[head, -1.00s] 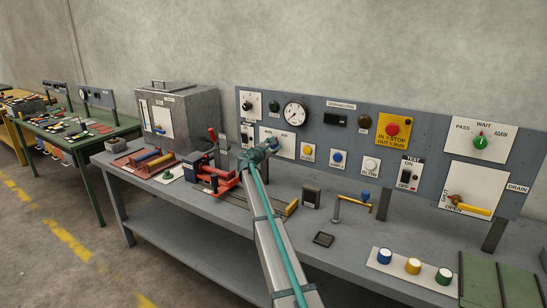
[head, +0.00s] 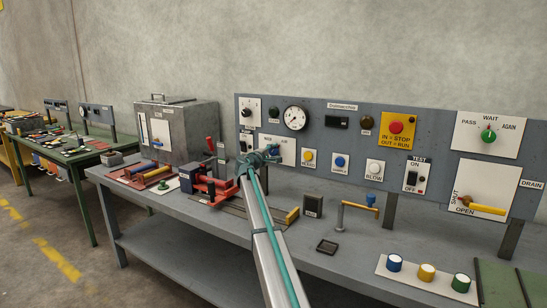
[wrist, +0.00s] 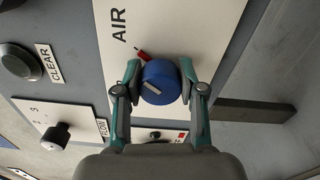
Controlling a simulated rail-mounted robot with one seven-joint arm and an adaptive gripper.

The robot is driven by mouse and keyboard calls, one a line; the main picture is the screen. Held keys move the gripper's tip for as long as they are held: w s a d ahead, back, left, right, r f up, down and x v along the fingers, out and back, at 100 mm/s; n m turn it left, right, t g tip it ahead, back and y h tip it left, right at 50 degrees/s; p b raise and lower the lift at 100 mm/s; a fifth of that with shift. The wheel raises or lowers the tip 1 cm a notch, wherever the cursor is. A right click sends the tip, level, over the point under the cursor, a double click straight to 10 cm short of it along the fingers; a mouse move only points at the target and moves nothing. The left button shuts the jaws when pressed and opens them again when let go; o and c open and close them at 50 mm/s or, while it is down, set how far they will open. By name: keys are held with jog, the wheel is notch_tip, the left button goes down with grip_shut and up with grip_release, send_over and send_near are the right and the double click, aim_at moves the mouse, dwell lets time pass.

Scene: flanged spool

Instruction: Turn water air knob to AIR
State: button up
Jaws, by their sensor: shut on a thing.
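The blue water air knob (wrist: 160,82) is on a white plate (wrist: 195,25) in the wrist view. It has a pale mark on its face. A red pointer (wrist: 144,56) sticks out from its edge on the side of the AIR label (wrist: 119,25). My gripper (wrist: 159,84) is shut on the knob, with one finger on each side. In the head view my gripper (head: 270,154) is up against the knob's white plate (head: 289,152) on the grey panel and largely hides the knob. The WATER label cannot be read in the wrist view.
The clear button (wrist: 17,62) and a black selector knob (wrist: 57,134) are near my gripper. A gauge (head: 296,117) is above it, and a yellow button (head: 308,156) is to its right. A red vise (head: 210,184) stands on the bench just left of my arm.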

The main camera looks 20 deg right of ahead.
dwell(0.4)
jog(key=o, duration=1.1)
jog(key=shift+o, duration=0.2)
jog(key=v, duration=1.2)
